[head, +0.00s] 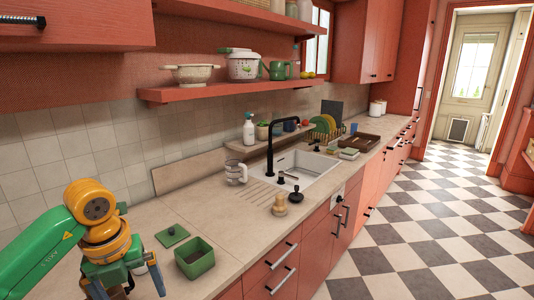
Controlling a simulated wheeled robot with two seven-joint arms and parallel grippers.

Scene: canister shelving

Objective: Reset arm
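My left arm comes in from the lower left with green links and an orange-yellow wrist. Its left gripper (126,282) points down over the near counter (205,215), with its blue-tipped fingers spread apart. I see nothing held between them, though the frame's bottom edge cuts off part of the view. An open green square canister (195,260) stands on the counter to the right of this gripper, apart from it. A green square lid (172,236) with a small knob lies flat behind the canister. My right gripper is out of view.
A sink (303,170) with a black faucet (268,150) lies farther along the counter. A ribbed glass jar (236,173) and a wooden-topped item (280,203) stand near it. A red shelf (210,92) holds a colander and pots. Checkered floor is clear at right.

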